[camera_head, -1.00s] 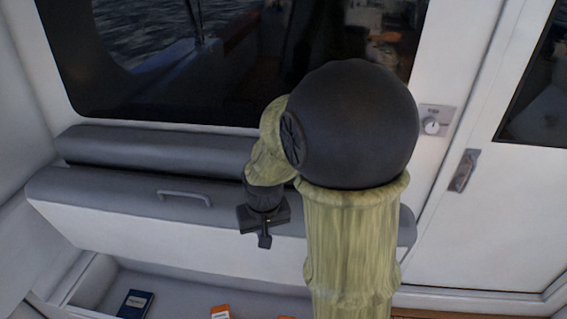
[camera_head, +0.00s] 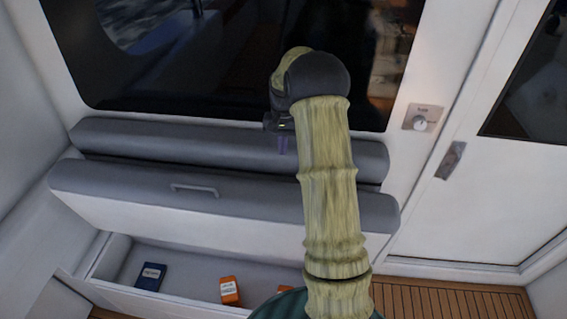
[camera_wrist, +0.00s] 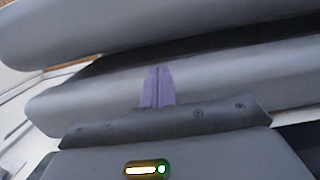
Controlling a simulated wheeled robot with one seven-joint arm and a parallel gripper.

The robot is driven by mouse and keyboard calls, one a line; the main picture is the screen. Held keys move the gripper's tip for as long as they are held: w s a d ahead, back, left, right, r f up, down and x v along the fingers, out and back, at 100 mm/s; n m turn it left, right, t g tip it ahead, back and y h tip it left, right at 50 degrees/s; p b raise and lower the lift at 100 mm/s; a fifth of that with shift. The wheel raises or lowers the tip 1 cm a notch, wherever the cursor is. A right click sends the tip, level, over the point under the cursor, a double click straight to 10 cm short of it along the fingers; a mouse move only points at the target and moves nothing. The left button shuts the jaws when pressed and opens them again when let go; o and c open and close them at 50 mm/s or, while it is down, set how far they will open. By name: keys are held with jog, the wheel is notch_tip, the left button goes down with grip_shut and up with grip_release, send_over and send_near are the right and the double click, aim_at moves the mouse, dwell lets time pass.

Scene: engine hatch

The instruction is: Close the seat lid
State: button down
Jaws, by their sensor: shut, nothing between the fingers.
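The seat lid (camera_head: 300,208) is a long grey padded panel with a light front face and a small grey handle (camera_head: 195,188). It stands raised above an open storage bin (camera_head: 190,262), whose inside shows below it. My gripper (camera_head: 282,144) is in front of the window's lower edge, over the grey back cushion (camera_head: 150,138) in the picture, left of my forearm. In the wrist view its purple fingers (camera_wrist: 157,86) are together and empty, pointing at a grey padded surface. Another grey pad crosses the top there; I cannot tell which is the lid. Contact is unclear.
A blue book (camera_head: 150,277) and an orange box (camera_head: 230,291) lie in the bin. Wooden floor (camera_head: 450,302) is clear at lower right. My arm hides part of the lid.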

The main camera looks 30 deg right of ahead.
jog(key=shift+w+d, duration=0.1)
jog(key=shift+d, duration=0.05)
jog(key=f+p, duration=0.1)
jog(key=f, duration=0.2)
jog(key=f+p, duration=0.1)
jog(key=f, duration=0.2)
jog(key=s+f+p, duration=0.1)
jog(key=f+p, duration=0.1)
jog(key=f, duration=0.1)
jog(key=shift+a+f, duration=0.15)
jog(key=shift+a, duration=0.15)
jog(key=shift+f, duration=0.3)
jog(key=shift+a, duration=0.1)
